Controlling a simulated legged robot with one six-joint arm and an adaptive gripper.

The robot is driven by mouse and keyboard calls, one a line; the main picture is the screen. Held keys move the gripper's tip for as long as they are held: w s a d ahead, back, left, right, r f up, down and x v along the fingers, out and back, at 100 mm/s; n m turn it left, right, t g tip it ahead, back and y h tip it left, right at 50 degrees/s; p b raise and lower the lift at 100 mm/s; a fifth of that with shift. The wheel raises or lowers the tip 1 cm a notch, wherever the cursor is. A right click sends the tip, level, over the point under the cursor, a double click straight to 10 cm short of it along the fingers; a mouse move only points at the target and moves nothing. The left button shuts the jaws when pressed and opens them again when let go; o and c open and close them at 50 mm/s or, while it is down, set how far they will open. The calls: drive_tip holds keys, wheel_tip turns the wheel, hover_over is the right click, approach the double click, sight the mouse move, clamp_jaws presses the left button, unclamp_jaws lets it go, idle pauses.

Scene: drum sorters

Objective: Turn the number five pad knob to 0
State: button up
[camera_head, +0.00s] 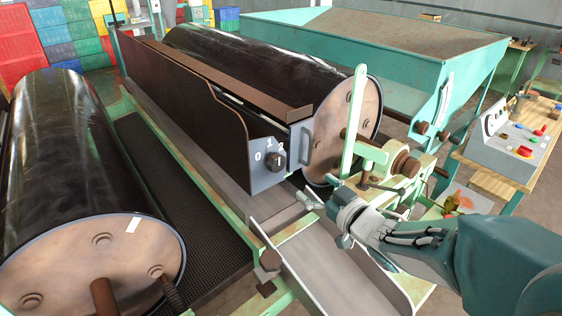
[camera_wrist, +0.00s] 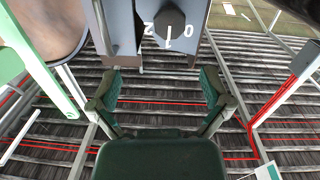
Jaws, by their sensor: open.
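A dark, faceted knob (camera_head: 274,160) sits on the grey end plate (camera_head: 263,178) of the pad beside the middle drum. White digits 0 and 1 show around it, with another digit partly hidden. The knob also shows at the top of the wrist view (camera_wrist: 170,22), with 0, 1 and 2 around it. My gripper (camera_head: 326,221) is open and empty, in front of and to the lower right of the knob. In the wrist view its fingers (camera_wrist: 160,80) are spread, apart from the knob.
A light green upright lever (camera_head: 354,120) and a bearing block (camera_head: 385,165) stand close right of the knob. Black drums lie at left (camera_head: 75,150) and centre (camera_head: 255,75). A control box (camera_head: 515,137) stands on a wooden table at right. A grey chute (camera_head: 330,270) lies below my gripper.

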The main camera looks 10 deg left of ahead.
sight(279, 164)
drive_tip(key=shift+y, duration=0.3)
drive_tip(key=x, duration=1.1)
drive_tip(key=shift+s+a+f, duration=0.2)
drive_tip(key=shift+s+a, duration=0.1)
drive_tip(key=shift+a, duration=0.15)
drive_tip(key=shift+c, duration=0.3)
drive_tip(key=c, duration=1.1)
